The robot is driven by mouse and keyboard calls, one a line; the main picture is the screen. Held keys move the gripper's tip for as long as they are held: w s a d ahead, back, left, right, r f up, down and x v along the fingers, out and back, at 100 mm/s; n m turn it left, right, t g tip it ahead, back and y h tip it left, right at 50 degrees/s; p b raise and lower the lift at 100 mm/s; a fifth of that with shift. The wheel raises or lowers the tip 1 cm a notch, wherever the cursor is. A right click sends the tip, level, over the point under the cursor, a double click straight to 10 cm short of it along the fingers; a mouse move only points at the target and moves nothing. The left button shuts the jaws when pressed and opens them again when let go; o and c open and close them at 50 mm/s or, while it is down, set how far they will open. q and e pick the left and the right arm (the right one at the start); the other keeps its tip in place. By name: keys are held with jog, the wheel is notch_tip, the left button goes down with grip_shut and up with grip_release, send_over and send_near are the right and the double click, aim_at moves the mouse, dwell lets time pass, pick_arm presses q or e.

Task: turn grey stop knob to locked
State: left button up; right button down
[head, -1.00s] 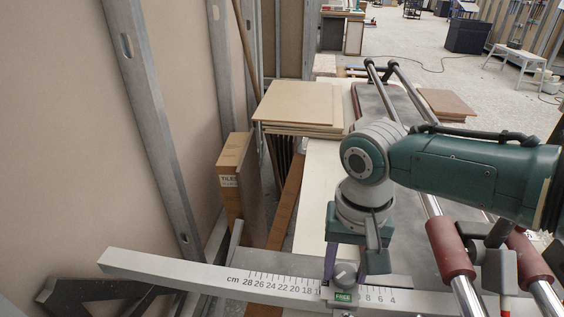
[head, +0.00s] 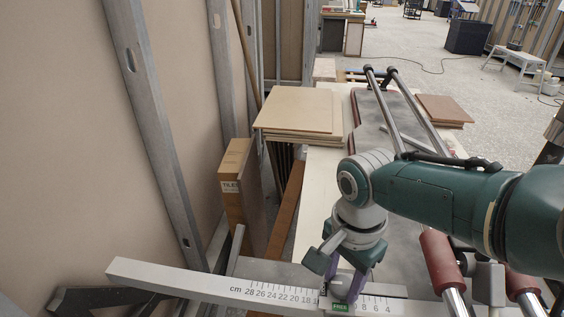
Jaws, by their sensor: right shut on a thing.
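The grey stop knob (head: 341,290) sits on the stop block of a pale grey scale bar (head: 180,279) at the bottom of the head view. My right gripper (head: 340,282) comes down from above and is shut on the knob, its fingers partly hiding it. A green label reading FREE (head: 340,307) shows just in front of the knob. A dark label edge shows to the knob's left, mostly hidden and unreadable. My left gripper is not in view.
The bar carries a centimetre scale. Two steel rails (head: 407,116) with red rollers (head: 441,259) run beyond it. Stacked boards (head: 296,108) and a tile box (head: 236,185) stand behind, by a studded wall on the left.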

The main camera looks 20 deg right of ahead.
aim_at(342, 283)
jog(key=shift+m, duration=0.3)
jog(key=shift+c, duration=1.8)
grip_release()
notch_tip(342, 283, up, 10)
jog(key=p, duration=0.6)
jog(key=s+a+r+n+t, duration=0.2)
jog(key=s+r+n, duration=0.3)
jog(key=s+n, duration=0.35)
jog(key=s+a+r+n+t, duration=0.1)
jog(key=s+r+n, duration=0.4)
jog(key=s+n, duration=0.35)
notch_tip(342, 283, up, 28)
jog(key=p, duration=2.7)
jog(key=shift+w+f+n+t, duration=0.15)
jog(key=shift+f+n+t, duration=0.1)
jog(key=shift+n+t, duration=0.05)
